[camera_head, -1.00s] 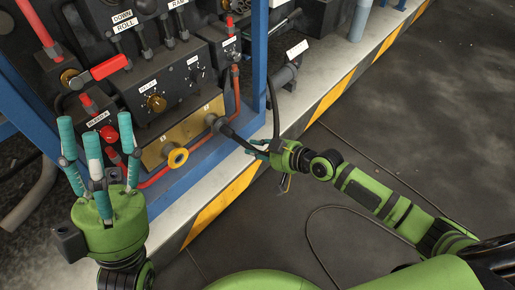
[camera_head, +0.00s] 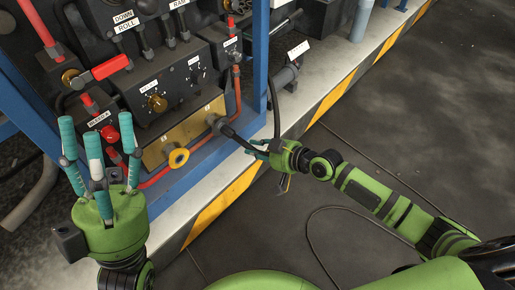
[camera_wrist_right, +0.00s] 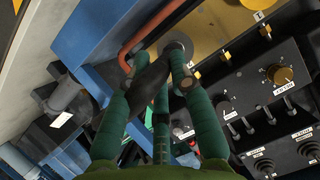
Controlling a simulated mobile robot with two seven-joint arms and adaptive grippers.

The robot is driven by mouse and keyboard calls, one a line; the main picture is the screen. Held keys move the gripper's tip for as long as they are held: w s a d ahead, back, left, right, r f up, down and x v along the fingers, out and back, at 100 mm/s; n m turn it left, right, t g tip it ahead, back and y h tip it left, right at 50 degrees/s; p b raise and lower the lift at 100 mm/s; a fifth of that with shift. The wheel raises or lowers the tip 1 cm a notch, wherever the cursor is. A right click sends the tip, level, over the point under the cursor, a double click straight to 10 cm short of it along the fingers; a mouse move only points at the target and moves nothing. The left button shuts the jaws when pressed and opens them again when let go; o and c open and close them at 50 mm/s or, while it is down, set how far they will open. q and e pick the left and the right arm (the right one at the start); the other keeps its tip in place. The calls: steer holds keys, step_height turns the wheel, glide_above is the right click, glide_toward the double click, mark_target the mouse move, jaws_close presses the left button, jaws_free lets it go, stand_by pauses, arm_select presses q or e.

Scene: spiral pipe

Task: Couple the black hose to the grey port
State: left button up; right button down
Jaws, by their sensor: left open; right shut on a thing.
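The black hose (camera_head: 239,139) is held in my right gripper (camera_head: 258,148), whose fingers close around it near its end. The hose end points up-left at the grey port (camera_head: 214,121) on the brass-coloured block, and the two meet in the head view. In the right wrist view the hose (camera_wrist_right: 150,84) lies between the green fingers, with its tip at the round grey port (camera_wrist_right: 181,46). The fingers partly cover this spot, so I cannot tell how deep the hose sits. My left gripper (camera_head: 95,136) is open and empty, fingers up, left of the block.
A yellow ring fitting (camera_head: 178,157) sits on the brass block (camera_head: 160,151), left of the grey port. A red-orange pipe (camera_head: 155,180) runs below it. A blue frame post (camera_head: 260,60) stands close to my right gripper. Dark floor (camera_head: 430,110) lies open at right.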

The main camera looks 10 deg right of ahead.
steer(key=shift+w+a+r, duration=0.2)
steer(key=shift+r, duration=0.2)
steer(key=c, duration=1.3)
jaws_free()
steer(key=shift+c, duration=0.2)
steer(key=o, duration=0.3)
steer(key=shift+f, duration=0.2)
steer(key=shift+f, duration=0.1)
steer(key=shift+s+d, duration=0.15)
